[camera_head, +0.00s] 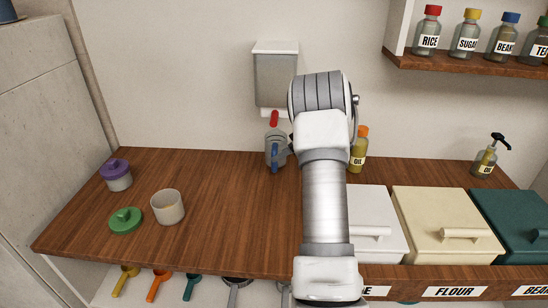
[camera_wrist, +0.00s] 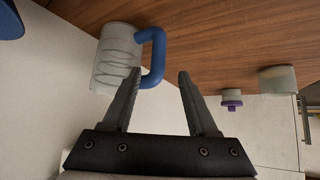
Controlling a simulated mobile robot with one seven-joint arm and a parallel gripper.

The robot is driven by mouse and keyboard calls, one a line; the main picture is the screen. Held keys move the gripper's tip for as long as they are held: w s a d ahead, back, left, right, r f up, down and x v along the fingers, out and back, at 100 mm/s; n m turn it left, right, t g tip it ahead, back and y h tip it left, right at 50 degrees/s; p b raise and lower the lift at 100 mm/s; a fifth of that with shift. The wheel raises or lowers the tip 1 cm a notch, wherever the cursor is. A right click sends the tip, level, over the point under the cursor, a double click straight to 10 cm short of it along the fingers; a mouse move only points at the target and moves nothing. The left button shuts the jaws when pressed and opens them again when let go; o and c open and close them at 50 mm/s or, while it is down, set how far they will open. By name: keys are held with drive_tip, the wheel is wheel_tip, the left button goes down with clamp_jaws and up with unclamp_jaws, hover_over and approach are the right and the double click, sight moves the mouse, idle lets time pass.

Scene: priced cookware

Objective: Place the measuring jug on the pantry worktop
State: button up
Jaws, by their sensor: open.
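The measuring jug (camera_head: 271,146) is clear with markings and a blue handle. It stands on the brown pantry worktop (camera_head: 225,190) near the back wall, below a wall-mounted dispenser (camera_head: 276,78) with a red lever. In the wrist view the jug (camera_wrist: 115,58) is at the upper left, its blue handle (camera_wrist: 158,52) turned toward the fingers. My gripper (camera_wrist: 158,74) is open and empty. Its fingertips appear on either side of the handle's outer part; I cannot tell the exact depth. In the head view my arm hides most of the gripper.
A purple-lidded jar (camera_head: 117,178), an open pot (camera_head: 168,207) and a green lid (camera_head: 125,220) are at the left. Lidded bins (camera_head: 445,215) fill the right. An oil bottle (camera_head: 359,150) stands behind my arm. The middle-left worktop is clear.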

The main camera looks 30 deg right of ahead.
drive_tip(key=v, duration=0.4)
drive_tip(key=shift+f, duration=0.1)
idle(0.5)
